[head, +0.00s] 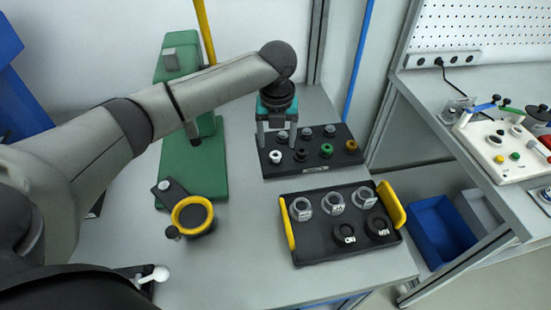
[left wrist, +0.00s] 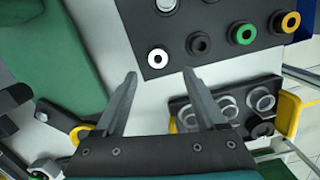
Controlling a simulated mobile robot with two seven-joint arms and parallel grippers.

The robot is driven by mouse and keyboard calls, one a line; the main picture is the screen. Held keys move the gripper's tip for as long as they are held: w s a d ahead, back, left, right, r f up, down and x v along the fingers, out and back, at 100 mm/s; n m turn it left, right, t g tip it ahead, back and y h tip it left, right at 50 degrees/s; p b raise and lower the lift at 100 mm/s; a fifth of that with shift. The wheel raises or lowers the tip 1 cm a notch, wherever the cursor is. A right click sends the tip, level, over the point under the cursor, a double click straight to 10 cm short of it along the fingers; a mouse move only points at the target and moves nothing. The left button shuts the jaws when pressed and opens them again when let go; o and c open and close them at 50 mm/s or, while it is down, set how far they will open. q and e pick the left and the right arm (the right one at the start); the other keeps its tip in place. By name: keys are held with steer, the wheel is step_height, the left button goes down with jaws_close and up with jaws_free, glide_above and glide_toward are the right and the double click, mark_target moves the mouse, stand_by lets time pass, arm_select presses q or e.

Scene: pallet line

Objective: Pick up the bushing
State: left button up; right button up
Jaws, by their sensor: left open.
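Several ring-shaped parts that may be bushings sit on a black rack (head: 315,168). Its front row holds a white ring (head: 275,156), a black one (head: 301,155), a green one (head: 326,150) and an orange one (head: 351,146). Grey parts stand behind them. I cannot tell which is the bushing. My left gripper (head: 277,131) is over the left end of the rack, pointing down, open and empty. In the left wrist view, the white ring (left wrist: 158,58) shows just beyond the space between the fingertips (left wrist: 160,73). My right gripper is not in view.
A black tray (head: 318,250) with yellow handles holds grey and black labelled rings in front of the rack. A green press-like stand (head: 190,170) and a yellow ring fixture (head: 192,215) are to the left. The table's front is mostly clear.

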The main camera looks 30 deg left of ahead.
mark_target(275, 155)
arm_select(q)
steer(key=f, duration=0.2)
steer(key=f+b, duration=0.1)
steer(key=w+f, duration=0.1)
steer(key=f, duration=0.1)
steer(key=shift+a+f, duration=0.35)
steer(key=shift+a, duration=0.05)
jaws_close()
